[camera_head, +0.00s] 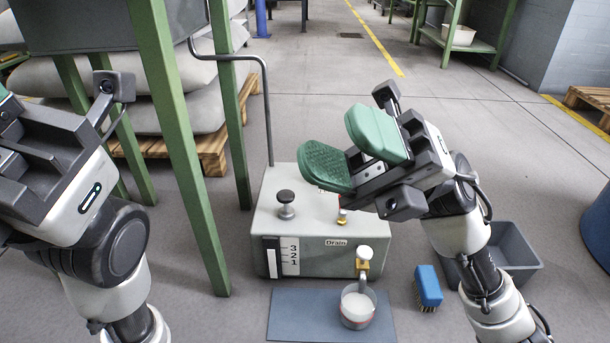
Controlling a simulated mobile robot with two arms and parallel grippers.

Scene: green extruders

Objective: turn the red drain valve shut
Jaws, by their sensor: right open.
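A grey tank (310,262) with a "Drain" label (336,243) stands on the floor in the middle. A brass tap with a white top (363,257) sticks out of its front. A small brass fitting (342,216) shows on the tank's top, just below my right gripper. I cannot clearly make out a red valve handle; my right gripper may hide it. My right gripper (347,150) is open, with green pads apart, above the tank's top right. A clear cup (357,306) with whitish contents stands under the tap. My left gripper (50,130) is at the left edge, its fingertips mostly cut off.
The cup stands on a blue mat (290,315). A black knob (286,203) and a bent grey pipe (268,120) rise from the tank. A green frame leg (185,150) stands left of it. A blue brush (428,287) and grey bin (515,252) lie right.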

